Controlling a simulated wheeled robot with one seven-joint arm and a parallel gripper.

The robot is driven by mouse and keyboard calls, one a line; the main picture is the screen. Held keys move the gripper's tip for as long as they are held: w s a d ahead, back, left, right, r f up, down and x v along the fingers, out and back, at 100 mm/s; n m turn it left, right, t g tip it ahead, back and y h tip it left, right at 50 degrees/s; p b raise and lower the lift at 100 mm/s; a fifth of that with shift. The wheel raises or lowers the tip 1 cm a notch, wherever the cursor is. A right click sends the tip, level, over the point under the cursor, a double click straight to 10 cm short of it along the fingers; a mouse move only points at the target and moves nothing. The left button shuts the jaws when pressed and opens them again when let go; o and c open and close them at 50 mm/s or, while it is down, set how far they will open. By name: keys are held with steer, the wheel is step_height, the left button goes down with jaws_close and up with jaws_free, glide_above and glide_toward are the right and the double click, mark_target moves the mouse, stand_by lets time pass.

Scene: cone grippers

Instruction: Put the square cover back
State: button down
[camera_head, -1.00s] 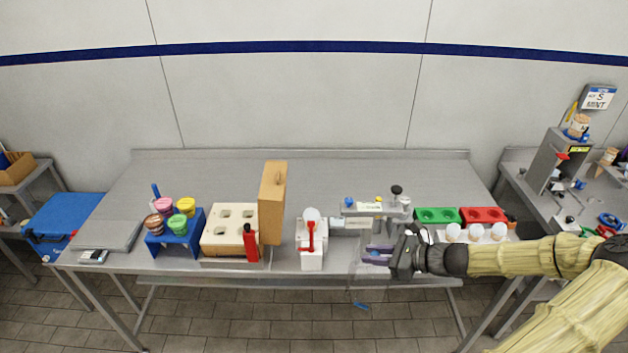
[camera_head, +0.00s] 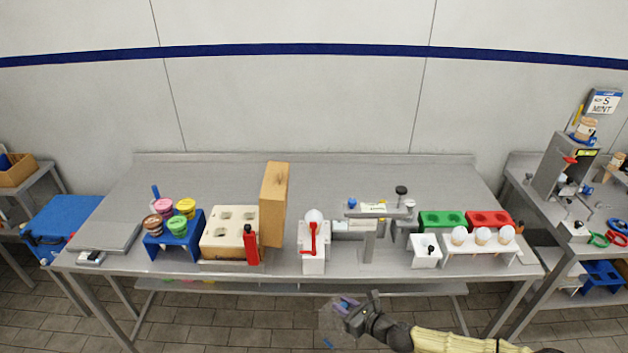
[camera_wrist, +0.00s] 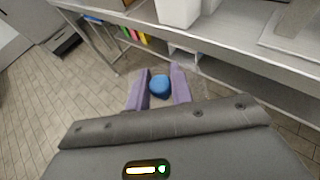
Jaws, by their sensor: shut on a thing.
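My gripper (camera_head: 345,304) is in front of the table, below its front edge, over the tiled floor. Its purple fingers are shut on a faint, see-through, box-like piece (camera_head: 330,319), which looks like the square cover. Its outline is hard to make out. A small blue part (camera_head: 328,343) shows at its lower end. In the wrist view, a round blue part (camera_wrist: 159,87) shows between the two purple fingers (camera_wrist: 157,92). The cover is held clear of the table. The fingers partly hide it.
On the table stand a grey T-shaped stand (camera_head: 368,240), a white block with a black knob (camera_head: 425,250), a white rack with pale round pieces (camera_head: 482,243), a white fixture with a red lever (camera_head: 313,250) and a tall wooden block (camera_head: 272,203). The table's back is clear.

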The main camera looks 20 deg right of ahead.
steer(key=a+f+m+t+h+b, duration=0.1)
steer(key=a+m+h+b, duration=0.2)
steer(key=a+m+h, duration=0.2)
steer(key=a+h, duration=0.1)
steer(key=a, duration=0.2)
steer(key=shift+w+a+f, duration=0.15)
steer(key=shift+w+a, duration=0.2)
steer(key=shift+w, duration=0.05)
